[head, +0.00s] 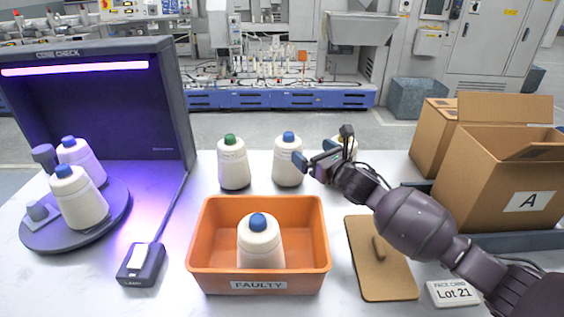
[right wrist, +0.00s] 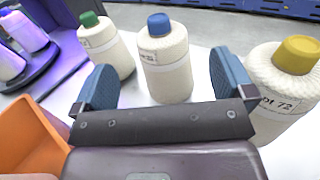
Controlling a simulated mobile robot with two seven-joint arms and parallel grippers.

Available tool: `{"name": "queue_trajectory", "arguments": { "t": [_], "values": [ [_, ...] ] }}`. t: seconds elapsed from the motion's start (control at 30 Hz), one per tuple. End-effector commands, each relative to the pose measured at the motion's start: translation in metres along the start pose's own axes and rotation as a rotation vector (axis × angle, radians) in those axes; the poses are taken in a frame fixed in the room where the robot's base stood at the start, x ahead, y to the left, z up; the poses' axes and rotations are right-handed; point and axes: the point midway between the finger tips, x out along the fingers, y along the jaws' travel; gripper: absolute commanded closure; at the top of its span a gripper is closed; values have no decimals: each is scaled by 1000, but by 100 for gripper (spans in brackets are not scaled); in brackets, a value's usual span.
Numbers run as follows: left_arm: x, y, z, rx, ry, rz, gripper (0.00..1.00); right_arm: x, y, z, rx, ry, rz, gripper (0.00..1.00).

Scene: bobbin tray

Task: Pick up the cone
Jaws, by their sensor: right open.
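Three white thread cones stand in a row behind the orange bin: one with a green tip (head: 233,165), one with a blue tip (head: 288,165), and one with a yellow tip (right wrist: 285,85), mostly hidden behind my right gripper in the head view. My right gripper (head: 323,147) is open and empty, just right of the blue-tipped cone. In the right wrist view the blue-tipped cone (right wrist: 165,65) stands upright between the two blue fingers, beyond them. The yellow-tipped cone is outside the right finger. My left gripper is not in view.
An orange bin (head: 203,250) marked FAULTY holds another blue-tipped cone (head: 261,245). Two blue-tipped cones stand on a turntable (head: 60,236) in the lit check booth (head: 180,105).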

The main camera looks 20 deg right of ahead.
Motion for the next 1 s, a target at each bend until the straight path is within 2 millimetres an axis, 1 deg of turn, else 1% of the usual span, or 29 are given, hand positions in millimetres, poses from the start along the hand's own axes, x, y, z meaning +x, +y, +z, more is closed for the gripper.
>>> {"name": "queue_trajectory", "arguments": {
  "t": [0.3, 0.4, 0.57, 0.67, 0.8, 0.9, 1.0],
  "values": [
    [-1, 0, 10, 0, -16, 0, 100, 42, 1, 1, 3, -2, 1, 0],
    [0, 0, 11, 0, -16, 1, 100, 50, 1, 1, 1, -2, 0, 0],
    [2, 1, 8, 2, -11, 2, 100, 57, 1, 2, 3, -2, 1, 0],
    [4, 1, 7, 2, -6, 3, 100, 68, 2, 0, 4, -2, 1, 0],
    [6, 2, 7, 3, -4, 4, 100, 88, 4, -1, 4, -2, 1, 0],
    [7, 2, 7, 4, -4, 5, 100, 98, 2, -1, 2, -1, 0, 0],
    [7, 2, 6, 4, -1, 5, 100, 104, 3, -1, 4, 0, 0, 0]
  ]
}}
